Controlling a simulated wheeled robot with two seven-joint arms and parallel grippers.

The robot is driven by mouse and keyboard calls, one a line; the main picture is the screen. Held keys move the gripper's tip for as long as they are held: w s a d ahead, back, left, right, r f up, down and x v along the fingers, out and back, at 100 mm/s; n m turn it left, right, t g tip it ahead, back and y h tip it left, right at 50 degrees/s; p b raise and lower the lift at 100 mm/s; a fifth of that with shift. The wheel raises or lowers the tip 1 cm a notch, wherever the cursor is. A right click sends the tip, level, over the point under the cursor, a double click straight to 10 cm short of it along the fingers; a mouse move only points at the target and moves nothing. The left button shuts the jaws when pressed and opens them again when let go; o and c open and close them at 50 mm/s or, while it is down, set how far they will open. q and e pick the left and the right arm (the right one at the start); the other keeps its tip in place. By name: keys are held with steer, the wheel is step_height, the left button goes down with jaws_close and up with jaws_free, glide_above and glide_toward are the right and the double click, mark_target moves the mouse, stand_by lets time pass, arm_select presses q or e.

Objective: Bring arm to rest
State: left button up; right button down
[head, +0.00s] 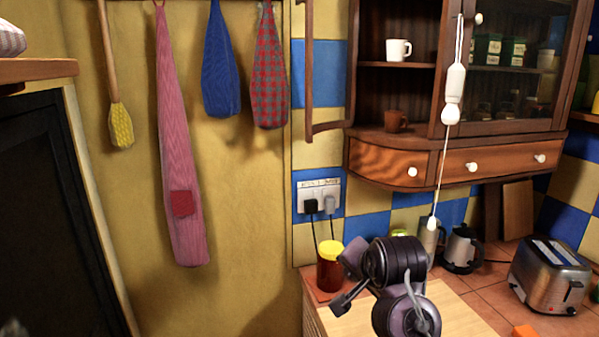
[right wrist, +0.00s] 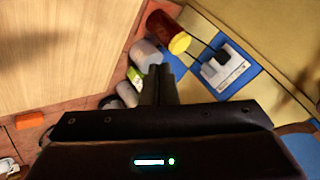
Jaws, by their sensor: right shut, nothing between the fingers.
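My right gripper (right wrist: 159,74) shows in the right wrist view with its dark fingers together and nothing between them. In the head view my right arm is folded up at the bottom centre, over the wooden worktop and in front of the red jar with a yellow lid (head: 330,265). The jar also shows in the right wrist view (right wrist: 163,28), beyond the fingertips and apart from them. My left gripper is in neither view.
A kettle (head: 461,250) and a toaster (head: 551,275) stand on the tiled counter to the right. A wooden wall cabinet (head: 460,160) hangs above. A plugged wall socket (head: 319,197) sits behind the jar. Cloths, including a pink one (head: 178,140), hang on the left wall.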

steer(key=s+d+f+n+g, duration=0.2)
steer(key=s+f+n, duration=0.1)
steer(key=s+f, duration=0.45)
steer(key=s+d+f+n+g, duration=0.1)
steer(key=s+d+f+n, duration=0.15)
steer(key=s+f, duration=0.45)
steer(key=s+d+f+n+g+h, duration=0.1)
steer(key=s+d+f+n, duration=0.1)
steer(key=s+f, duration=0.3)
steer(key=s+d+f+n+g, duration=0.2)
steer(key=s+n, duration=0.1)
steer(key=s, duration=0.5)
steer(key=s+f+g, duration=0.1)
steer(key=s+f, duration=0.2)
steer(key=f, duration=3)
steer(key=s+d+f+g, duration=0.1)
steer(key=s+d+f, duration=0.2)
steer(key=s+f, duration=1.3)
steer(key=s, duration=0.2)
steer(key=shift+s, duration=0.3)
